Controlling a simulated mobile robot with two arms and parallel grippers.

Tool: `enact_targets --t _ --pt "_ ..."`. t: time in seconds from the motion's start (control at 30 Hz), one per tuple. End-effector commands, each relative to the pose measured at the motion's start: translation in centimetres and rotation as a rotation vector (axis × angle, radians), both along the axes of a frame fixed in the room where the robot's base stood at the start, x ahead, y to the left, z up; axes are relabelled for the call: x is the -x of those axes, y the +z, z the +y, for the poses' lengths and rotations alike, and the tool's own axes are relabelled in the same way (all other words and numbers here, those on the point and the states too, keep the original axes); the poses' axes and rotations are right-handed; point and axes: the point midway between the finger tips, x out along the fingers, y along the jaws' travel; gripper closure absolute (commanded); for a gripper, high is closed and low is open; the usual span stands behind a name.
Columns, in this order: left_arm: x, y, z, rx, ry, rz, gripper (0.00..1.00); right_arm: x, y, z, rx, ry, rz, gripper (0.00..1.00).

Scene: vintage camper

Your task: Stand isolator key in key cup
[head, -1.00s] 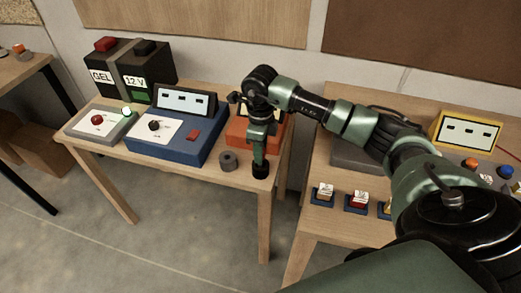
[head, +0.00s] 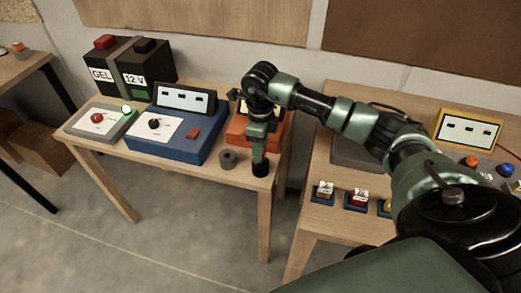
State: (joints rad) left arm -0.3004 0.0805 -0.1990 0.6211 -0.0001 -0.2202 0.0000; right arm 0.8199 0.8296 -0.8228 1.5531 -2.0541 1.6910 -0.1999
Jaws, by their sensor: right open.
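My right gripper (head: 260,168) points down over the front right corner of the middle wooden table. It is open, seen from behind, with its fingertips small and dark; I see nothing held in it. No loose key is clearly visible. My left gripper is out of view.
A blue box (head: 180,150) with a meter stands left of the cup. An orange box (head: 240,133) stands behind it, partly hidden by my arm. Black batteries (head: 130,70) stand at the back. The right table (head: 322,215) carries small switches and a yellow meter (head: 467,128).

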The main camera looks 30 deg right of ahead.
Motion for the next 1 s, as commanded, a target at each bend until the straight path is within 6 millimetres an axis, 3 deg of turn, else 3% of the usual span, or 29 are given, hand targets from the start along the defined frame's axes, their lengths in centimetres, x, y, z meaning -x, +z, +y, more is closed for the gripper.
enact_targets --t 0.3,0.5,0.7,1.0 --pt "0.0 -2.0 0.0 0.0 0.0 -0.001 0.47 -0.1 6.6 0.0 0.002 0.0 -0.007 0.49" --pt "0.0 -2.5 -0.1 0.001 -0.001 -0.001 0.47 -0.1 9.8 0.0 0.0 0.0 -0.004 0.49" --pt "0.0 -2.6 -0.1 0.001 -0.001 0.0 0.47 0.0 10.9 0.0 0.002 -0.001 -0.001 0.49" --pt "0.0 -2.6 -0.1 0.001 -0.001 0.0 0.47 0.0 10.9 0.0 0.001 0.0 -0.001 0.49"
